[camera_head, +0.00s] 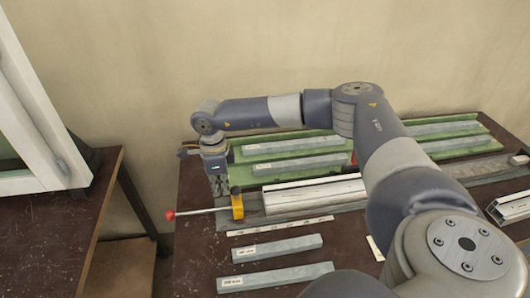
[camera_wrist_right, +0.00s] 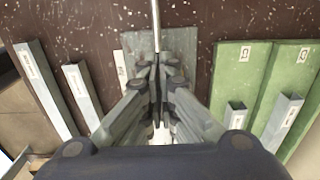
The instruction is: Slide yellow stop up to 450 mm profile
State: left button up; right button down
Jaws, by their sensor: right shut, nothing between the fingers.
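The yellow stop (camera_head: 237,207) stands upright near the left end of the grey clamp bed, with a thin rod and red knob (camera_head: 170,215) reaching out to its left. A long pale profile (camera_head: 315,193) lies on the bed to the right of the stop, with a small gap between them. Its length cannot be read. My right gripper (camera_head: 218,188) points down just behind and left of the stop. In the wrist view the right fingers (camera_wrist_right: 157,82) are shut and empty. A thin rod (camera_wrist_right: 156,25) shows beyond them; the stop is hidden there. My left gripper is not in view.
Green trays (camera_head: 240,158) with grey bars lie behind the bed. Two labelled bars (camera_head: 277,248) and a white scale strip (camera_head: 281,226) lie in front. My right arm covers the bed's middle. A window frame (camera_head: 45,160) and another table (camera_head: 60,225) are at left.

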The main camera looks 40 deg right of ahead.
aim_at(240, 189)
jog(key=shift+s+d, duration=0.55)
jog(key=shift+d, duration=0.35)
jog(key=shift+s+d+p, duration=0.3)
jog(key=shift+s+d, duration=0.05)
jog(key=shift+d, duration=0.25)
jog(key=shift+s+d, duration=0.3)
jog(key=shift+d, duration=0.25)
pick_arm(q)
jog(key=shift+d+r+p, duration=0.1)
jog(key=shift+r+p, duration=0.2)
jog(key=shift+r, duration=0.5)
pick_arm(e)
jog(key=shift+s+d, duration=0.75)
jog(key=shift+d, duration=0.3)
jog(key=shift+w+a, duration=0.5)
jog(key=shift+a, duration=0.3)
jog(key=shift+r+p, duration=2.1)
jog(key=shift+r, duration=1.45)
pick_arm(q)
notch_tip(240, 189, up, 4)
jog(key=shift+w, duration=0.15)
